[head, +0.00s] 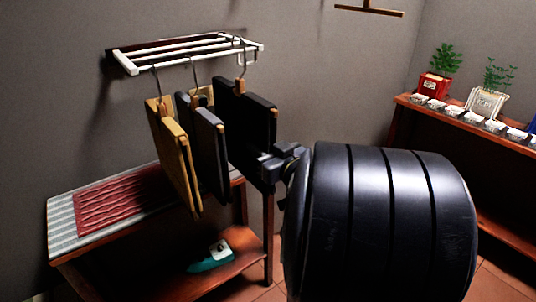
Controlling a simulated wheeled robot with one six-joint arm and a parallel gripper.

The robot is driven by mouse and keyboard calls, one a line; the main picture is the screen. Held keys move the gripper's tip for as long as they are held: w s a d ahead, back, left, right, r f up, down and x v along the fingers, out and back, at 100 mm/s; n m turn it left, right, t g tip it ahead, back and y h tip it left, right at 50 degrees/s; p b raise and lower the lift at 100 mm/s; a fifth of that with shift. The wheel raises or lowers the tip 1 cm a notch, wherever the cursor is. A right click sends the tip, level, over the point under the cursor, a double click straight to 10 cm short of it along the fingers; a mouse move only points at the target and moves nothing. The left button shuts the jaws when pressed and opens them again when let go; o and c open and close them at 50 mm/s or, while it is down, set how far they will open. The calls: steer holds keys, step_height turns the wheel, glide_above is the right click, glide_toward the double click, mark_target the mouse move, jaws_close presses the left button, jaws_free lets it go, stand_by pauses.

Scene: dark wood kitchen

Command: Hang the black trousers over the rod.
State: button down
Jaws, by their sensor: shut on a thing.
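The black trousers (240,125) are folded over a hanger with a metal hook (241,60) and wooden ends. They hang upright just below the right end of the white rod rack (185,52) on the wall. The hook's top overlaps the front bars in the head view; I cannot tell whether it bears on a bar. My gripper (273,165) is shut at the lower right edge of the black trousers. Its fingertips are small and partly lost against the dark cloth. The large dark arm link in front is mine.
Tan trousers (172,160) and dark grey trousers (212,145) hang close to the left. Below is a wooden table (75,262) with a striped cloth (62,222) and a red cloth (125,200); a teal iron (210,262) sits on its lower shelf. A plant shelf (412,102) stands right.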

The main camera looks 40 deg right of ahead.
mark_target(245, 147)
steer(key=shift+w+a+b, duration=0.2)
steer(key=shift+w+b, duration=1.2)
steer(key=shift+w, duration=2.6)
steer(key=shift+f+b, duration=1.2)
steer(key=shift+f, duration=0.65)
steer(key=c, duration=1)
jaws_free()
steer(key=shift+c, duration=0.2)
steer(key=shift+s+f, duration=0.1)
steer(key=shift+f, duration=0.05)
steer(key=s, duration=0.5)
steer(key=s+p, duration=0.1)
steer(key=s, duration=0.4)
steer(key=shift+s+d+p, duration=0.2)
steer(key=shift+s+p, duration=0.1)
steer(key=shift+s, duration=0.1)
steer(key=shift+w, duration=0.15)
